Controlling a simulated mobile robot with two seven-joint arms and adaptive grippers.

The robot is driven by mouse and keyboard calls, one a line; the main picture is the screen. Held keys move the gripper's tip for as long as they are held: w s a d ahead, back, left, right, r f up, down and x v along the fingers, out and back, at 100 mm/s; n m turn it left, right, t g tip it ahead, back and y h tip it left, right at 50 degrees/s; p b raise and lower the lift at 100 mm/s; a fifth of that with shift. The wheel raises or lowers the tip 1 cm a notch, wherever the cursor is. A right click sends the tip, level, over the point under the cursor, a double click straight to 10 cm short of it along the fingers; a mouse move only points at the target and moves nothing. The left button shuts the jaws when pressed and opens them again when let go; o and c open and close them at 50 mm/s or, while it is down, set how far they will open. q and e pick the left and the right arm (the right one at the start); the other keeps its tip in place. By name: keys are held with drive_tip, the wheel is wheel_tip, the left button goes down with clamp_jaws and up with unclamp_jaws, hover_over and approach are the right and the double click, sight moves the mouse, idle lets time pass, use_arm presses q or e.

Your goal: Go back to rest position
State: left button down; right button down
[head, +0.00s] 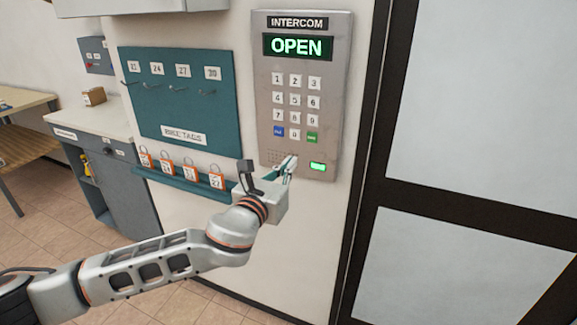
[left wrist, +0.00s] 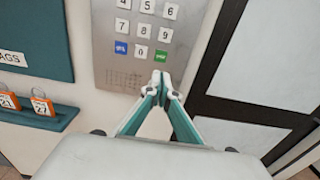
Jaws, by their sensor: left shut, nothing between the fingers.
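My left gripper (head: 290,165) is in front of the lower part of the intercom panel (head: 263,110), near its speaker holes. It is shut and empty. In the left wrist view the shut fingertips (left wrist: 160,80) show just below the number keys of the panel (left wrist: 105,40). I cannot tell whether they touch the panel. The intercom display (head: 297,46) reads OPEN in green, and a small green light (head: 317,167) is lit at the lower right. My right gripper is in neither view.
A teal bike tags board (head: 220,115) hangs left of the intercom, with a ledge (head: 200,190) of orange padlock-like tags (head: 216,181) below. A dark-framed door (head: 365,180) stands close on the right. A grey cabinet (head: 130,185) and wooden table (head: 25,100) are at the left.

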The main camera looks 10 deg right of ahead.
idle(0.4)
use_arm(q)
drive_tip(key=s+a+f+n+g+y, duration=0.1)
drive_tip(key=s+a+f+n, duration=0.2)
drive_tip(key=f+n, duration=0.4)
drive_tip(key=s+a+f+n+g, duration=0.1)
drive_tip(key=s+a+f+n, duration=0.1)
drive_tip(key=s+f+n, duration=0.35)
drive_tip(key=s+a+f+n+y, duration=0.1)
drive_tip(key=s+a+f+n, duration=0.15)
drive_tip(key=f+n, duration=0.55)
drive_tip(key=s+a+f+n+g+y, duration=0.1)
drive_tip(key=s+a+f+n+y, duration=0.1)
drive_tip(key=s+a+f+n, duration=0.7)
drive_tip(key=s+a+f+n+g+y, duration=0.1)
drive_tip(key=s+a+f+n+y, duration=0.2)
drive_tip(key=s+a+f+n, duration=0.6)
drive_tip(key=s+a+f, duration=0.1)
drive_tip(key=a+f, duration=0.2)
drive_tip(key=a, duration=0.4)
drive_tip(key=shift+s, duration=0.25)
